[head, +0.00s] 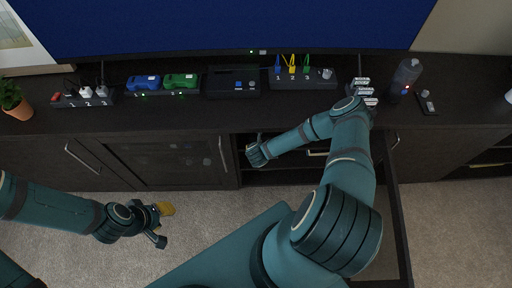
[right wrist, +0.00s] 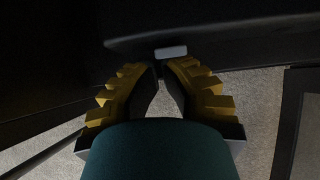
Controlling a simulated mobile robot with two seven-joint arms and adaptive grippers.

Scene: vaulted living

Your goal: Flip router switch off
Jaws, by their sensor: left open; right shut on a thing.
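I cannot tell for sure which device is the router. On the cabinet top, a dark box marked 1 2 3 (head: 290,79) has blue and yellow cables and a light knob at its right end. A small dark plate with a light knob (head: 428,103) lies farther right. A power strip marked 1 2 3 (head: 86,101) with a red switch lies at left. My left gripper (head: 163,224) is open and empty above the carpet, in front of the cabinet. My right gripper (right wrist: 161,70) is shut at a dark furniture edge, apparently holding it; the exact contact is hidden.
A blue and a green unit (head: 180,81) sit on a dark base. A flat black box (head: 232,83) is beside them. A dark cylinder (head: 407,75) stands at right, a potted plant (head: 14,100) at left. An open panel (head: 397,225) extends over the carpet at right.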

